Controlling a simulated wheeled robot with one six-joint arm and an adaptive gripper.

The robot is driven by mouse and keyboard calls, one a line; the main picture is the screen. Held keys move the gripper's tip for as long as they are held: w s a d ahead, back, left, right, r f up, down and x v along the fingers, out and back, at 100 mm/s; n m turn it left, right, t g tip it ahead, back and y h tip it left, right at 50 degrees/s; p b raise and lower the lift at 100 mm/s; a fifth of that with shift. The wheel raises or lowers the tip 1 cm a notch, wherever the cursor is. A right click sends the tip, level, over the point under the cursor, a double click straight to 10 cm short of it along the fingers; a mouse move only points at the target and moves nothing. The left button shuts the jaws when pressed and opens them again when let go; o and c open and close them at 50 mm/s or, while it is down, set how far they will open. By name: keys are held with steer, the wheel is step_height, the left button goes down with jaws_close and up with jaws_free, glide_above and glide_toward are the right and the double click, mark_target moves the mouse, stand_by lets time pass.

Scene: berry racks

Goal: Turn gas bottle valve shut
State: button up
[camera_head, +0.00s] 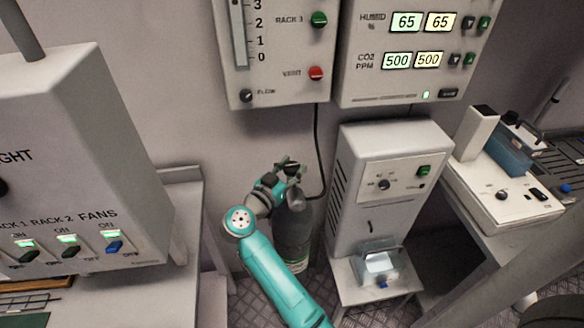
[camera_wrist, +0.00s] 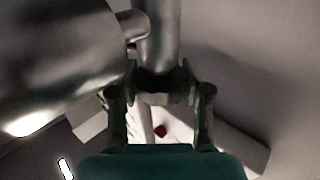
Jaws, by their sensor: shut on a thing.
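The gas bottle (camera_head: 292,238) is a dark grey-green cylinder standing upright on the floor between the left bench and the white cabinet. My teal arm reaches up in front of it, and my gripper (camera_head: 287,169) is at the valve on its top. In the wrist view, my gripper (camera_wrist: 160,86) has its two fingers on either side of a grey metal valve part (camera_wrist: 156,45), shut on it. A large shiny rounded metal body fills the upper left there. The valve handle is mostly hidden by the fingers, so its turn position cannot be told.
A white cabinet (camera_head: 384,150) stands close right of the bottle, on a low stand with a clear tray. A black hose hangs behind the bottle from the wall panel (camera_head: 272,90). A switch box (camera_head: 75,150) and bench are at left. Patterned floor shows below.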

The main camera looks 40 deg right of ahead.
steer(key=shift+t, duration=0.3)
steer(key=n+t+y, duration=0.2)
steer(key=n+t, duration=0.2)
steer(key=t, duration=0.1)
steer(key=shift+s, duration=0.15)
steer(key=shift+n+t+y, duration=2.1)
steer(key=shift+t+y, duration=0.3)
steer(key=shift+t, duration=0.1)
steer(key=shift+n+t+y, duration=0.4)
steer(key=shift+n+y, duration=0.1)
steer(key=shift+y, duration=0.1)
steer(key=o, duration=1.1)
steer(key=shift+a, duration=0.1)
steer(key=shift+o, duration=0.2)
steer(key=v, duration=1.1)
steer(key=shift+s+a, duration=0.2)
steer(key=shift+s, duration=0.1)
